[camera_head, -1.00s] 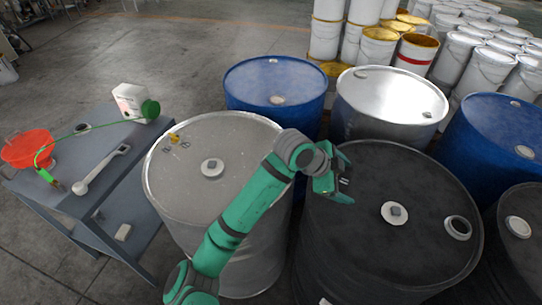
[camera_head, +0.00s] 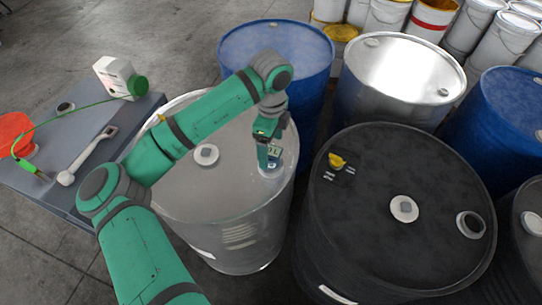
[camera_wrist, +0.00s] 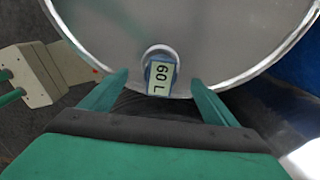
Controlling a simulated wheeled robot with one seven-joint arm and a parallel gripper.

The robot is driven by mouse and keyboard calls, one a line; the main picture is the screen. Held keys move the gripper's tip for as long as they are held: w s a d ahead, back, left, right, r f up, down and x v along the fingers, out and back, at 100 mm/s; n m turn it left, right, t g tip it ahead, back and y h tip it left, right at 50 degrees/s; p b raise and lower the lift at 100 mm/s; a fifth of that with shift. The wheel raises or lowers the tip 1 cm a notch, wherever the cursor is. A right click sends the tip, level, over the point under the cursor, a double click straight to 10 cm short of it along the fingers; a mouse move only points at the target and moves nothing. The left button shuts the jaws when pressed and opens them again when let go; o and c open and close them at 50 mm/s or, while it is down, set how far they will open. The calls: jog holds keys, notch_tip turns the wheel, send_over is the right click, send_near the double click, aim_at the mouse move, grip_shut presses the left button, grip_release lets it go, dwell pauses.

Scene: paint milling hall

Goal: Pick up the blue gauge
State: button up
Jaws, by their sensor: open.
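The blue gauge (camera_wrist: 159,77) has a pale display reading "60 L". It sits on a round fitting near the rim of the grey drum (camera_wrist: 225,45). In the head view the gauge (camera_head: 274,152) shows partly behind my fingers, over the right side of the grey drum (camera_head: 185,178). My gripper (camera_head: 267,148) points down there. In the wrist view my gripper (camera_wrist: 158,82) is open, with one finger on each side of the gauge and a gap on both sides. I cannot tell how far the fingertips are above the drum top.
A black drum (camera_head: 360,220) with a yellow tag (camera_head: 337,160) stands to the right. A blue drum (camera_head: 310,60) and a silver-topped drum (camera_head: 395,65) stand behind.

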aim_at(271, 150)
jog(key=shift+f, duration=3.4)
jog(key=shift+w, duration=0.15)
jog(key=c, duration=1.4)
jog(key=shift+a+r, duration=0.15)
jog(key=shift+r, duration=0.35)
notch_tip(271, 150, up, 2)
jog(key=shift+r, duration=0.15)
jog(key=s+a+r, duration=0.3)
jog(key=s+r, duration=0.7)
jog(key=s, duration=0.4)
notch_tip(271, 150, up, 11)
jog(key=shift+d, duration=0.15)
